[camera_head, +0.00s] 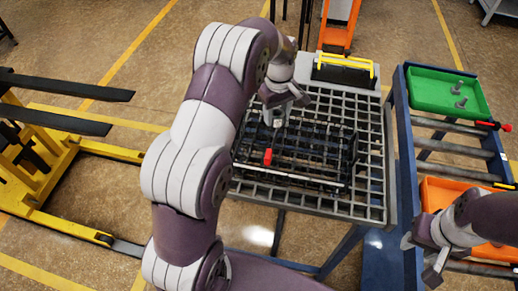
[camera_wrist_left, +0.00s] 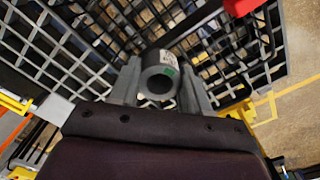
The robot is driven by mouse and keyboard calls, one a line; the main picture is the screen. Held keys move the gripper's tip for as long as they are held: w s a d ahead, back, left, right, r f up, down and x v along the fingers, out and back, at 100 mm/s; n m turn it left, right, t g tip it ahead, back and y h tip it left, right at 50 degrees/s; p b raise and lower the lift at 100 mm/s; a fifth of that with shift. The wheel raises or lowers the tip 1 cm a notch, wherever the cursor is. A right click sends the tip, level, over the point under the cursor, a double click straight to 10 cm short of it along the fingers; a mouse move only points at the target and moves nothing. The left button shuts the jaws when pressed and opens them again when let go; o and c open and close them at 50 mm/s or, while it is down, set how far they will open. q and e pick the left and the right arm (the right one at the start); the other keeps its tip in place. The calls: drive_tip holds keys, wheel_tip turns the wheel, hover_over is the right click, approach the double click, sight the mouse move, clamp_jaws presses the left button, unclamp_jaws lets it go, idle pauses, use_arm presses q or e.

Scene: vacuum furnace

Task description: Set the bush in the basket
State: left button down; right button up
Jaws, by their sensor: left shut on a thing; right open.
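In the head view my left gripper (camera_head: 280,115) is over the far left part of the dark wire basket (camera_head: 290,182), which lies on a grey grid table. The bush appears above the basket's mesh; its exact height is unclear. My left arm hides part of the basket's left side. My right gripper (camera_head: 420,258) is open and empty at the lower right.
A red block (camera_head: 267,157) sits at the basket's near left part. The grey grid table (camera_head: 372,185) has a yellow-handled black item (camera_head: 343,70) at its far edge. A blue-framed rack at right holds a green tray (camera_head: 440,100) with pegs and an orange tray (camera_head: 440,190).

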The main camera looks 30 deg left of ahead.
use_arm(q)
drive_tip(key=p, duration=0.3)
hover_over(252, 162)
drive_tip(key=w, duration=0.1)
wheel_tip(252, 162, down, 2)
drive_tip(key=f, duration=0.1)
drive_tip(key=shift+s+a+f+p, duration=0.15)
drive_tip(key=shift+f+p, duration=0.15)
drive_tip(key=shift+f, duration=0.3)
drive_tip(key=shift+s+d+f+p, duration=0.1)
drive_tip(key=shift+f+p, duration=0.15)
drive_tip(key=shift+f, duration=0.35)
drive_tip(key=f, duration=0.1)
drive_tip(key=f+p, duration=0.1)
drive_tip(key=shift+s+f, duration=0.25)
drive_tip(key=shift+f, duration=0.05)
drive_tip(key=shift+s+f, duration=0.1)
drive_tip(key=shift+f, duration=0.45)
drive_tip(key=c, duration=0.7)
unclamp_jaws()
drive_tip(key=shift+o, duration=0.9)
use_arm(e)
drive_tip(key=r, duration=0.3)
drive_tip(key=s+r, duration=0.1)
drive_tip(key=r, duration=0.1)
drive_tip(key=shift+s+r, duration=0.2)
drive_tip(key=shift+r, duration=0.2)
